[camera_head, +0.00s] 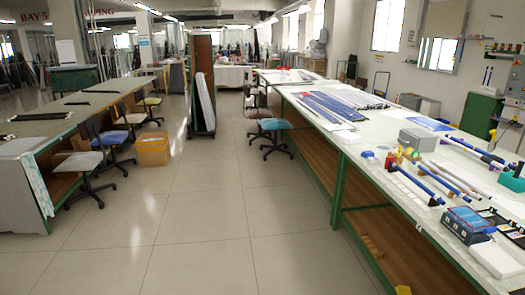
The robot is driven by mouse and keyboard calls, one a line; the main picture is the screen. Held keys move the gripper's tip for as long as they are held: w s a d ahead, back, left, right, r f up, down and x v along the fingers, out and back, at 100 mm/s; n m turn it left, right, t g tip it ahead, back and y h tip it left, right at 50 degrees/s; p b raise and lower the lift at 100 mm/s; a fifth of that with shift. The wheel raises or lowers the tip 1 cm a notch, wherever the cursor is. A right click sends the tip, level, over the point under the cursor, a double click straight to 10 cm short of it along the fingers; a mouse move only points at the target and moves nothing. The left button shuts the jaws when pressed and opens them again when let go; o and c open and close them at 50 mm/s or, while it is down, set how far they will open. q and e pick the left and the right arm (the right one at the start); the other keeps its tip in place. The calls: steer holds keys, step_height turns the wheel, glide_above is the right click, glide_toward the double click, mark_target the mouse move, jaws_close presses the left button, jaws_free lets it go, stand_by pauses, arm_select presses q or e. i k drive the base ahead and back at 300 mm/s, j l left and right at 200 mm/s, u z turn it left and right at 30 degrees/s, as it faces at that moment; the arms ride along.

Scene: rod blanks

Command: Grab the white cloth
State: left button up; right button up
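A white, flat, folded-looking item (497,260) that may be the white cloth lies at the near right corner of the long right workbench (350,150). It sits just in front of a blue box-shaped device (467,224). A pale, whitish cloth (38,186) also hangs over the end of the left bench. Neither of my grippers shows in the head view, so nothing is seen touching either item.
Rods (415,185), small coloured bottles (391,160), a grey box (418,140) and a teal block (512,178) crowd the right bench. Chairs (87,166) and a cardboard box (152,149) stand by the left bench. The aisle floor (205,235) between the benches is clear.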

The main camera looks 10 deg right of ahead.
mark_target(372, 161)
steer(key=i+z, duration=0.15)
steer(key=i, duration=0.5)
steer(key=i+z, duration=0.2)
steer(key=i, duration=0.4)
steer(key=i+j+z, duration=0.15)
steer(key=i, duration=0.5)
steer(key=i+j+z, duration=0.15)
steer(key=i, duration=0.45)
steer(key=i+z, duration=0.3)
steer(key=i+j+z, duration=0.25)
steer(key=i, duration=0.25)
steer(key=i+j+z, duration=0.1)
steer(key=i+z, duration=0.2)
steer(key=i, duration=0.15)
steer(key=i+j+z, duration=0.25)
steer(key=i, duration=0.1)
